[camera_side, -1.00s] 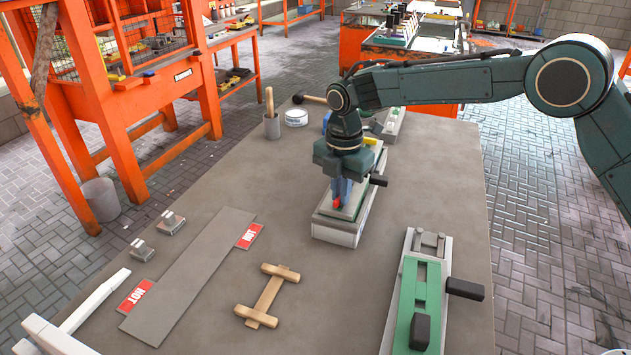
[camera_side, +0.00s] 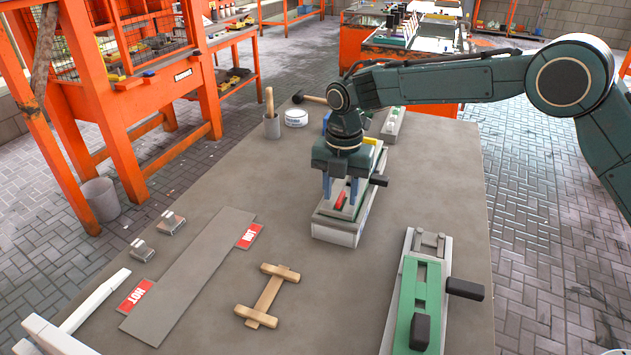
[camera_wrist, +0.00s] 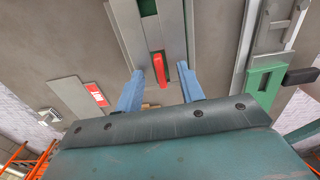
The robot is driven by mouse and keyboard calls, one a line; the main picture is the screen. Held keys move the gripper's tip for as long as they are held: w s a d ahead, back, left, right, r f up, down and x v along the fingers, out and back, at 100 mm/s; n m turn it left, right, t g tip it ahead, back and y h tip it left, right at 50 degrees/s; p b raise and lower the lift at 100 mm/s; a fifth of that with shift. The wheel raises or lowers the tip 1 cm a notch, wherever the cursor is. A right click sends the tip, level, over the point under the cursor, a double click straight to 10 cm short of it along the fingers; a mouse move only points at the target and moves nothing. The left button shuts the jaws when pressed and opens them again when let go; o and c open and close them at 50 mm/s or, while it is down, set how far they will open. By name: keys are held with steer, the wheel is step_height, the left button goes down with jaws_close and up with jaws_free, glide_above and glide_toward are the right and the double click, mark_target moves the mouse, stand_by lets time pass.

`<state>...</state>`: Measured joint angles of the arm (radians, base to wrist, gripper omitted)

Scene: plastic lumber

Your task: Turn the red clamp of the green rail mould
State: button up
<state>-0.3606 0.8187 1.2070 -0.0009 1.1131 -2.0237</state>
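The rail mould (camera_side: 338,233) is a long pale grey block with green parts on top, standing mid-table under my gripper. Its red clamp (camera_side: 340,200) is a small red lever near the mould's near end; it also shows in the wrist view (camera_wrist: 158,68), lying roughly along the mould's length. My gripper (camera_side: 340,188) points down over the mould. Its two blue fingers are apart, and in the wrist view (camera_wrist: 160,72) the clamp shows in the gap between them. I cannot tell whether either finger touches it. My gripper hides part of the mould's top.
A second green mould (camera_side: 407,300) with black handles stands at the near right. A grey cup (camera_side: 271,126) and white tin (camera_side: 296,117) stand behind.

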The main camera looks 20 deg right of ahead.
steer(key=shift+r, duration=0.1)
steer(key=shift+r, duration=3.35)
steer(key=s+d+r+m+t, duration=0.3)
steer(key=s+d+r+m, duration=1.15)
steer(key=s, duration=0.25)
steer(key=s+d+f+m+t, duration=0.1)
steer(key=s+d+f+m, duration=0.1)
steer(key=s+m, duration=0.4)
steer(key=s+d+f+m+t, duration=0.1)
steer(key=s+d+m, duration=0.3)
steer(key=s, duration=0.9)
steer(key=f+m, duration=0.1)
steer(key=m, duration=0.2)
steer(key=shift+s+f+t, duration=0.3)
steer(key=shift+s+f, duration=0.05)
